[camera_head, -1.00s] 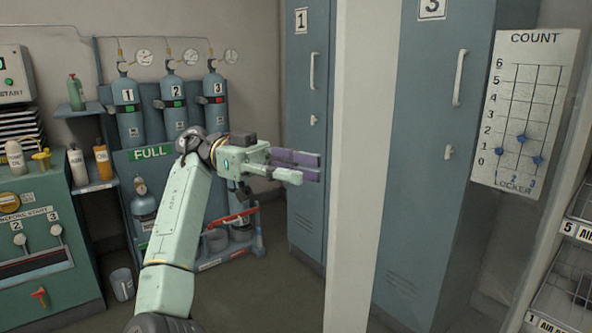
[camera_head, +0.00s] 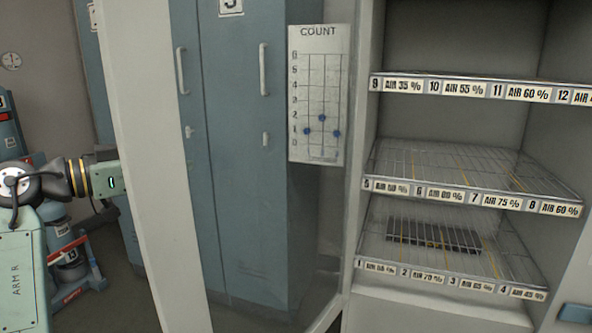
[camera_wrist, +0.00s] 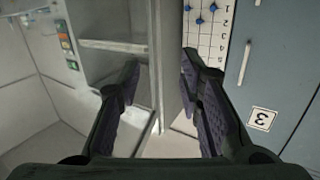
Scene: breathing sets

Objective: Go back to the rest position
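My gripper (camera_wrist: 160,95) shows in the wrist view with its two dark, purple-padded fingers spread apart and nothing between them. Beyond the fingers are the count board, a locker and a grey cabinet, all apart from the fingers. In the head view my arm is at the far left edge. Its wrist reaches right toward a pale upright panel, and the fingers are hidden behind that panel.
The pale upright panel (camera_head: 150,170) stands close to my wrist. Blue-grey lockers (camera_head: 225,150) and the count board (camera_head: 318,95) are behind it. A rack with labelled wire shelves (camera_head: 440,175) is at right. Gas cylinders (camera_head: 65,250) stand at left.

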